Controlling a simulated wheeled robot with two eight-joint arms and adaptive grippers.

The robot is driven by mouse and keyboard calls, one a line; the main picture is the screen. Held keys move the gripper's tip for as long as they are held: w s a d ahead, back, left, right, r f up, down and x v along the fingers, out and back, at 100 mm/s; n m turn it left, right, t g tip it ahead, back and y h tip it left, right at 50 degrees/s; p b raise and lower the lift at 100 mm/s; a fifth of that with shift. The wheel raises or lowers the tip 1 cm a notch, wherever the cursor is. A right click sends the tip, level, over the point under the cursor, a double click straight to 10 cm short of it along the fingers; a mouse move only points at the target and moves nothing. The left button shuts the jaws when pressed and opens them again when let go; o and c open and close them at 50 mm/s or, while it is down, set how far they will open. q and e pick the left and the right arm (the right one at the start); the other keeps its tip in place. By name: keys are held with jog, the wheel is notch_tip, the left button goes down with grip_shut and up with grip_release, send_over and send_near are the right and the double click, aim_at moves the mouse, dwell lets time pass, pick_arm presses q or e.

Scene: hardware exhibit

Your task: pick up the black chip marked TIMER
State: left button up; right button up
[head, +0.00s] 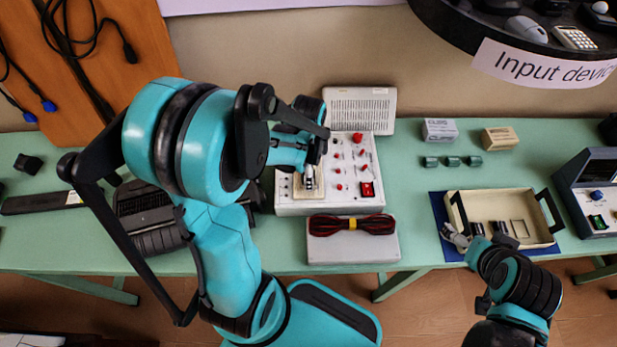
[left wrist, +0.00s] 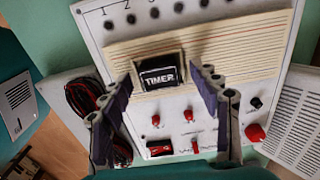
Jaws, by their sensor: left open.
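The black chip marked TIMER (left wrist: 159,77) sits on a beige striped board (left wrist: 235,50) on the white panel with red knobs. In the left wrist view it lies between and just beyond the fingers of my left gripper (left wrist: 163,85), which is open. In the head view my left gripper (head: 311,180) points down over the left part of the white panel (head: 330,207), and the chip cannot be made out there. My right gripper (head: 457,236) is at the left edge of a cream tray, too small to tell open or shut.
The cream tray (head: 490,202) with black handles sits on a blue mat at the right. A grey case (head: 345,247) with red and black leads lies in front of the panel. Small boxes (head: 440,130) stand behind. A black keyboard-like device (head: 150,215) is left.

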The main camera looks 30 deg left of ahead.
pick_arm(q)
jog(key=shift+r, duration=0.1)
jog(key=c, duration=1.1)
jog(key=shift+c, duration=0.2)
